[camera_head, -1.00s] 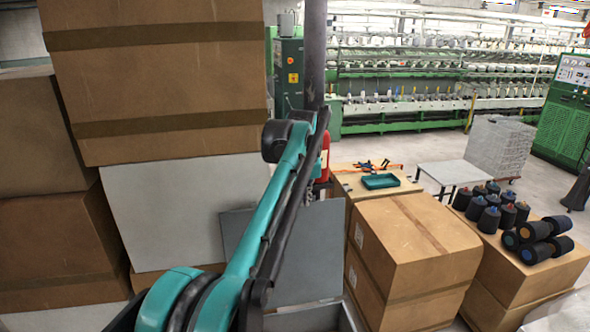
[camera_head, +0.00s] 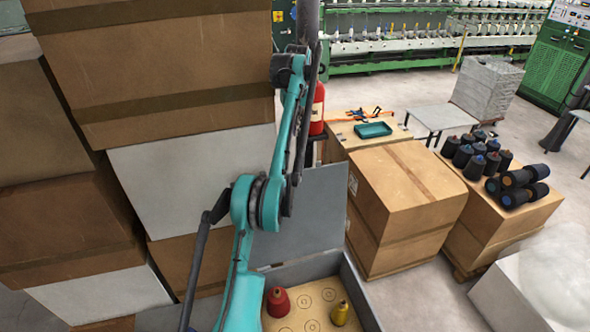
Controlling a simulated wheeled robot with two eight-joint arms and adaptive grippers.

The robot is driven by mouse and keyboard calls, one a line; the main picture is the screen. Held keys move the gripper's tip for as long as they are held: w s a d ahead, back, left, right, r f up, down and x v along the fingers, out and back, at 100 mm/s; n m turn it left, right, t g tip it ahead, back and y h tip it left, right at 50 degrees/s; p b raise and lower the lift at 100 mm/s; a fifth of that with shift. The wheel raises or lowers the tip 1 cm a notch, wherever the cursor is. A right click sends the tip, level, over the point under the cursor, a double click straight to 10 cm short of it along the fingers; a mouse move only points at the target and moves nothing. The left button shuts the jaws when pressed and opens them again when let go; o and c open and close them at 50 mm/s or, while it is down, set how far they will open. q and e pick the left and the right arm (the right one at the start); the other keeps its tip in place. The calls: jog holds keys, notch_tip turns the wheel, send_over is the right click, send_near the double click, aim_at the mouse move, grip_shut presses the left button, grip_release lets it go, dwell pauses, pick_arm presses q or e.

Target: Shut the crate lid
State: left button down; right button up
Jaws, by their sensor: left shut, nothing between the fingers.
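The grey crate (camera_head: 362,300) is at the bottom centre, cut off by the picture's lower edge. Its flat grey lid (camera_head: 318,215) stands open, raised at the crate's far side. My left arm crosses in front of the lid's left part. The left gripper (camera_head: 298,50) is at the dark far end of that arm, above and beyond the lid. Its jaws are shut and empty; its fingers are hard to make out against the dark post. My right gripper is out of view.
A red cone (camera_head: 278,302) and a yellow cone (camera_head: 340,313) stand on a ringed board in the crate. Stacked cartons (camera_head: 160,60) rise at the left. A fire extinguisher (camera_head: 316,112) is behind the lid. Cartons (camera_head: 405,190) stand close on the right.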

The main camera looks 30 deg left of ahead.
pick_arm(q)
notch_tip(320, 180, down, 14)
jog(key=p, duration=0.1)
jog(key=shift+s+d+f, duration=0.15)
jog(key=shift+s+d, duration=0.2)
jog(key=shift+s, duration=0.1)
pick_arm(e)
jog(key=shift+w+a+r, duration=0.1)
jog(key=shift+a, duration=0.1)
pick_arm(q)
jog(key=shift+d, duration=0.1)
